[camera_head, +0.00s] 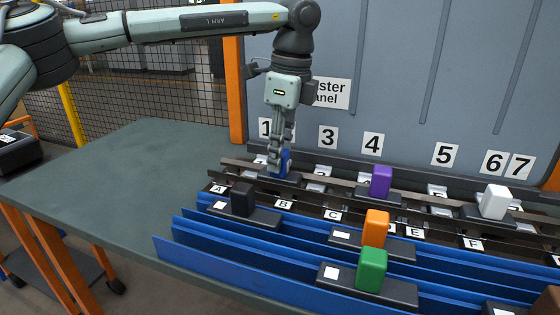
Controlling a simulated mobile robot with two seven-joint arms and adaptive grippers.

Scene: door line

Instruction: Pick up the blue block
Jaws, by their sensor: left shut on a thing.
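The blue block (284,163) is at the back rail, near the numbers 1 and 3 on the panel. My left gripper (279,160) points down and is shut on the blue block, its fingers covering part of it. The block looks upright and close to the dark holder at the rail. I cannot tell whether it still touches that holder. My right gripper is not in view.
A purple block (381,181) and a white block (495,202) stand on the back rails. Black (242,199), orange (376,228) and green (371,269) blocks stand nearer. The grey panel (400,70) rises behind. The green table (110,190) is bare at left.

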